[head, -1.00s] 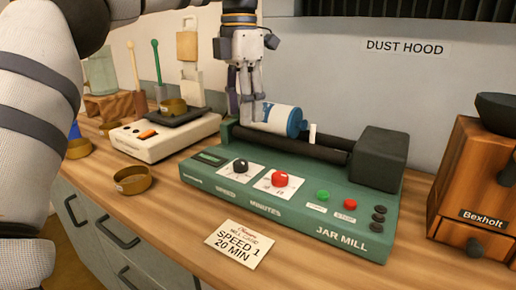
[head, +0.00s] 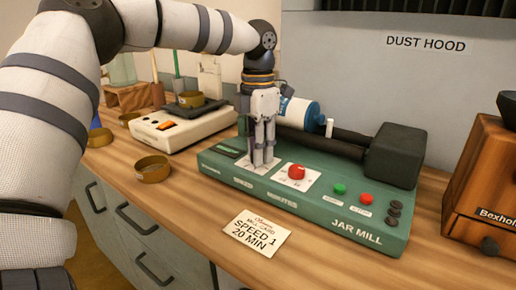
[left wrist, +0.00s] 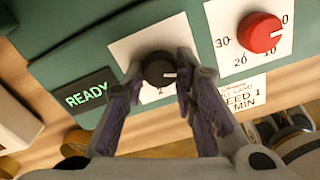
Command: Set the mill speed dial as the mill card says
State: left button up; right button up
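The black speed dial (left wrist: 160,70) sits on a white scale plate on the green jar mill (head: 340,215). Its white pointer mark points right in the left wrist view. Most of the scale's figures are hidden by my fingers. In the head view the dial is hidden behind my left gripper (head: 263,163). The left gripper (left wrist: 160,65) points down over the dial, with one finger on each side and what looks like a small gap. The mill card (head: 257,237) lies on the table before the mill and reads "SPEED 1, 20 MIN". My right gripper is out of view.
The red minutes dial (head: 296,172) is beside the speed dial. Green (head: 340,188) and red (head: 366,199) buttons are further right. The display (left wrist: 86,95) reads READY. A blue-and-white jar (head: 300,112) lies on the rollers behind the gripper. A brass bowl (head: 153,169) stands left.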

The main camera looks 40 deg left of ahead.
pick_arm(q)
jog(key=shift+m, duration=0.4)
grip_shut()
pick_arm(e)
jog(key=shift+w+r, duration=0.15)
pick_arm(q)
jog(key=m+p, duration=0.1)
jog(key=m, duration=0.1)
jog(key=shift+m, duration=0.4)
jog(key=m, duration=0.4)
jog(key=shift+m, duration=0.4)
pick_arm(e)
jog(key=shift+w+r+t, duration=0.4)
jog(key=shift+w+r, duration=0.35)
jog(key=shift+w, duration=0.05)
pick_arm(q)
jog(key=shift+f+m, duration=0.1)
jog(key=shift+m, duration=0.2)
jog(key=o, duration=1.1)
grip_release()
